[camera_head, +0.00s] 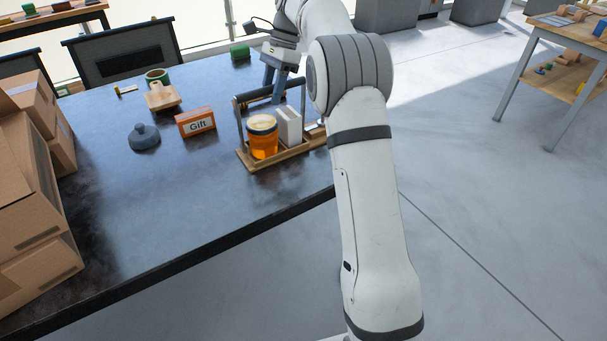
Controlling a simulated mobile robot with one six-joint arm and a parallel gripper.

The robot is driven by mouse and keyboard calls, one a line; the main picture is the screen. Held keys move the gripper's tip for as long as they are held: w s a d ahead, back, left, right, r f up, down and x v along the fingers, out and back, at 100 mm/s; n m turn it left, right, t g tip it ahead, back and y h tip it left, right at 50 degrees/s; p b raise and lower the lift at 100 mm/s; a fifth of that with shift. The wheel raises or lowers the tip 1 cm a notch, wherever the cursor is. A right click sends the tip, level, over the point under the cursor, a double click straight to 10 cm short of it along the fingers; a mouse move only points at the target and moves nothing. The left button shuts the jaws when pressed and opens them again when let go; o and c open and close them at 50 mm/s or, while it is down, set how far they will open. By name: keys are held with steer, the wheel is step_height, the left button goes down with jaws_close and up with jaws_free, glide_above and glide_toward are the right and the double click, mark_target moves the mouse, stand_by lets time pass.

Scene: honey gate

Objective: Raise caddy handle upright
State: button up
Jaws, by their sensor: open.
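The caddy (247,163) is a low wooden tray near the right edge of the dark table. Its handle (247,98) has two side posts and a dark crossbar, and stands raised above the tray, roughly upright. I cannot tell any slight tilt. An amber honey jar (262,139) and a white box (289,126) stand in the caddy. My gripper (274,86) is open at the crossbar, pointing down. The fingers overlap the bar in the picture; I cannot tell if they touch it. My arm hides part of the area to the right.
Cardboard boxes (35,200) fill the left edge. The table front (180,205) is clear.

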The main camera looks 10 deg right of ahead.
steer(key=shift+p+v, duration=3.5)
steer(key=shift+p, duration=1.75)
steer(key=shift+s+r, duration=0.3)
steer(key=s+r+n+t+h+p, duration=0.15)
steer(key=s+r+n, duration=0.3)
steer(key=s, duration=0.45)
steer(key=s+d+f+n+t+h+p, duration=0.1)
steer(key=s+n, duration=0.4)
steer(key=s, duration=0.8)
steer(key=s+d+f+n+t+h+p, duration=0.1)
steer(key=s+n, duration=0.4)
steer(key=s, duration=0.9)
steer(key=shift+s+f+t, duration=0.25)
steer(key=shift+f+t, duration=0.55)
steer(key=shift+t, duration=0.15)
